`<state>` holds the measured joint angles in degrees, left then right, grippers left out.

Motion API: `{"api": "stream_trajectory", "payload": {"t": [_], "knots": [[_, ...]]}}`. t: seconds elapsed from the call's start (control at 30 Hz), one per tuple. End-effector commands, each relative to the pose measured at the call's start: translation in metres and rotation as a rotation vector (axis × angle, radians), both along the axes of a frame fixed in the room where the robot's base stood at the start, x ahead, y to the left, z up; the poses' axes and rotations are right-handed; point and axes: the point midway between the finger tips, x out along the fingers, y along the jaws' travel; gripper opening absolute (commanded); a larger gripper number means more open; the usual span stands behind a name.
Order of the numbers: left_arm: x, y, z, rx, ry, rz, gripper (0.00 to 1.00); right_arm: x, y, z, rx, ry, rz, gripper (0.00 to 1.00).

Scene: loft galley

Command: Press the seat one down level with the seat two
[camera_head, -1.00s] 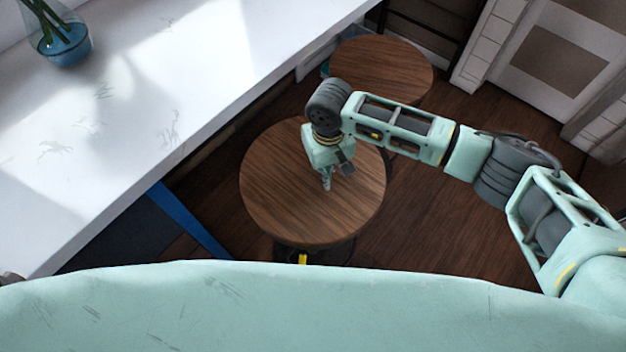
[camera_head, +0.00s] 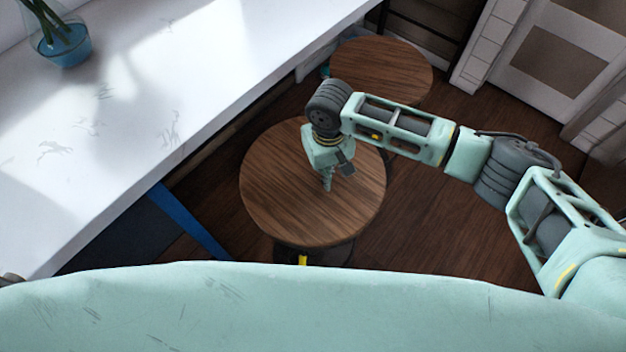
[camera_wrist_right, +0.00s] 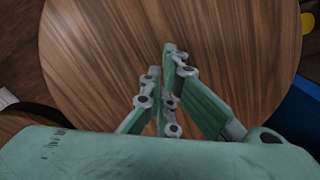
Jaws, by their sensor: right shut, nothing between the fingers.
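Two round wooden stool seats show in the head view. The near seat (camera_head: 290,205), which I take to be seat one, is in the middle; the far seat (camera_head: 385,68), which I take to be seat two, is behind it by the counter. My right gripper (camera_head: 327,186) points down at the near seat, right of its centre, with its fingers shut and empty. In the right wrist view the shut fingertips (camera_wrist_right: 163,58) are over the near seat's top (camera_wrist_right: 230,50). I cannot tell whether they touch it. My left gripper is not in view.
A white counter (camera_head: 130,120) with a blue glass vase (camera_head: 65,45) runs along the left. A blue bar (camera_head: 190,222) stands between counter and near seat. A yellow part (camera_head: 303,258) shows below the near seat's front edge. Wooden floor (camera_head: 440,225) is clear to the right.

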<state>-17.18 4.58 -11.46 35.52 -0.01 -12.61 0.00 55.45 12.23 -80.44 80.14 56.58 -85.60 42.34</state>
Motion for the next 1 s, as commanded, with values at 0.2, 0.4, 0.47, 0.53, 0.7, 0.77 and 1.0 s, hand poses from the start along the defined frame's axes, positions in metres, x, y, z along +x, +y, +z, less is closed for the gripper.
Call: {"api": "stream_trajectory", "payload": {"t": [0.2,0.4,0.47,0.53,0.7,0.77,1.0], "knots": [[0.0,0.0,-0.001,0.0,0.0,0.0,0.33,0.0,0.0,-0.003,0.0,0.0,0.0,0.0],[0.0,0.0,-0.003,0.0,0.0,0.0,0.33,0.0,0.0,-0.008,0.0,0.0,-0.001,0.0],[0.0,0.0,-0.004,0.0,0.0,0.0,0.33,0.0,0.0,-0.009,0.0,0.0,-0.001,0.0],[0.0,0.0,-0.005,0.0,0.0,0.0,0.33,0.0,0.0,-0.011,0.0,0.0,-0.001,0.0],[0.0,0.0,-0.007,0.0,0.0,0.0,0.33,0.0,0.0,-0.015,0.0,0.0,0.0,0.0],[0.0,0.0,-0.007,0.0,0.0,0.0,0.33,0.0,0.0,-0.017,0.0,0.0,0.0,0.0],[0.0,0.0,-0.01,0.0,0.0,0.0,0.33,0.0,0.0,-0.023,0.001,0.0,0.0,0.0]]}}
